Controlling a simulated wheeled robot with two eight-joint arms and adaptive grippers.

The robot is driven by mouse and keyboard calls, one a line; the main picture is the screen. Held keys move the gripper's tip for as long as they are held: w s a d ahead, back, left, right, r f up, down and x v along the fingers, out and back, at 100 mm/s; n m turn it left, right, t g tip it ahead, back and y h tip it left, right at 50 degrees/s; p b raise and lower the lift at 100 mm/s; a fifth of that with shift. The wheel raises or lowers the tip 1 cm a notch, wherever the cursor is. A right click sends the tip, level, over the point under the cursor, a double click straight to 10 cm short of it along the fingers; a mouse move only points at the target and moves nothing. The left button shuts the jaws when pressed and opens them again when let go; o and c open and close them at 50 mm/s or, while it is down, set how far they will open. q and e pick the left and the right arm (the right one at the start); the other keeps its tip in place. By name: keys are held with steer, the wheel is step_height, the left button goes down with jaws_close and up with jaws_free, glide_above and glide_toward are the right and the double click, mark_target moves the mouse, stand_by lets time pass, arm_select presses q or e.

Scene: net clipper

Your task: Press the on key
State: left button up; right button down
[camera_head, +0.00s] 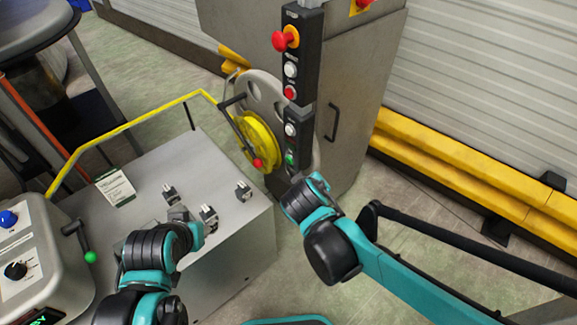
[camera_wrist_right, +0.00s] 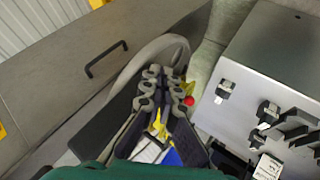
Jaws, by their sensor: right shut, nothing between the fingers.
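A black control box (camera_head: 299,70) stands upright on the grey cabinet's edge. It carries a red mushroom button (camera_head: 286,39), white buttons, a red button (camera_head: 290,92) and, near the bottom, a green button (camera_head: 290,158). I cannot read its labels. My right gripper (camera_head: 318,182) is just right of and below the box's lower end, apart from the green button in the picture. In the right wrist view the gripper (camera_wrist_right: 162,76) is shut and empty; the button faces do not show there.
The metal table (camera_head: 235,235) bears small clips (camera_head: 243,190) and a white label (camera_head: 115,187). A yellow reel (camera_head: 259,140) with a red-knobbed crank sits left of the box. A grey console (camera_head: 35,250) stands at left. A yellow barrier (camera_head: 470,175) runs along the right.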

mark_target(289, 160)
steer(key=w+a+f+n+t+b, duration=0.1)
steer(key=w+a+f+n+t, duration=0.1)
steer(key=a, duration=0.5)
steer(key=w+a+f+n+t+b, duration=0.1)
steer(key=w+a+f+n+t, duration=0.1)
steer(key=a, duration=0.6)
steer(key=shift+w+a+f+n+h+b, duration=0.2)
steer(key=shift+w+f+n+h+b, duration=0.15)
steer(key=shift+n, duration=0.35)
steer(key=shift+d, duration=0.1)
steer(key=w+d, duration=0.5)
steer(key=d, duration=0.2)
steer(key=shift+w+d, duration=0.1)
steer(key=shift+w, duration=0.05)
steer(key=shift+w+d, duration=0.2)
steer(key=shift+d, duration=0.05)
